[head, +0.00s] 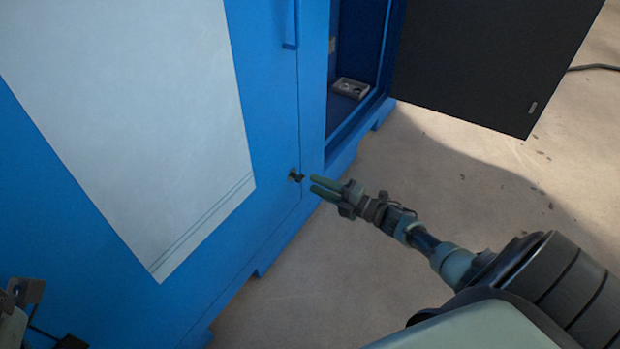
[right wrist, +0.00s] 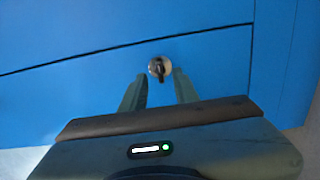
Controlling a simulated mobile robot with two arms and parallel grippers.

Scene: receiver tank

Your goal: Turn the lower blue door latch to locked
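The lower door latch (head: 296,176) is a small metal knob low on the blue door (head: 268,110), close to the door's right edge. In the right wrist view the latch (right wrist: 159,67) is a round silver plate with a dark turn piece standing about upright in that picture. My right gripper (head: 314,184) is open and points at the latch. In the right wrist view its fingers (right wrist: 158,85) stand on either side just below the latch, with nothing between them. I cannot tell whether they touch it. My left gripper (head: 22,292) shows only partly at the lower left edge.
A blue handle (head: 291,25) is higher on the door. To the right, a cabinet opening (head: 355,60) holds a small grey box (head: 351,88), and a dark door (head: 490,60) hangs open. Beige floor (head: 330,270) is clear in front, and a black cable (head: 594,67) lies behind.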

